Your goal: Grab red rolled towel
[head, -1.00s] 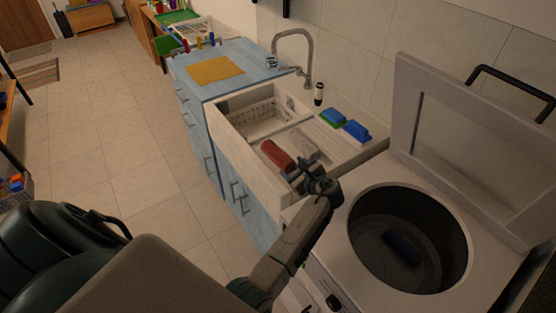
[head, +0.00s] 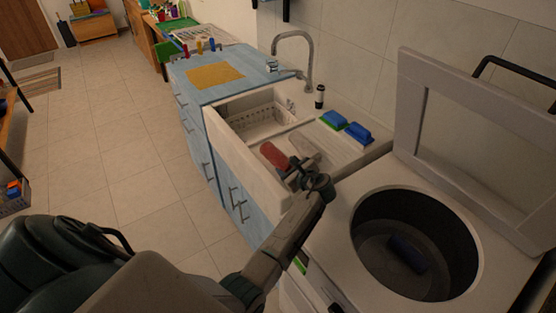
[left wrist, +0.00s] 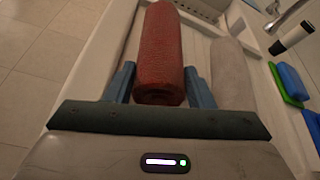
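The red rolled towel (head: 273,155) lies in the sink, at its front side. In the left wrist view the red towel (left wrist: 161,50) points lengthwise away from me, its near end between the two fingers. My left gripper (head: 297,172) is at the towel's near end in the head view. In the left wrist view my left gripper (left wrist: 160,85) is open, with one blue finger on each side of the towel. A gap shows at the right finger; contact at the left one is unclear. My right gripper is not in view.
A pale grey rolled towel (head: 304,145) lies just right of the red one. A white basket (head: 259,119) sits in the sink. Blue and green sponges (head: 345,127) and a dark bottle (head: 319,97) stand beyond. An open-topped washer (head: 365,190) with raised lid is at right.

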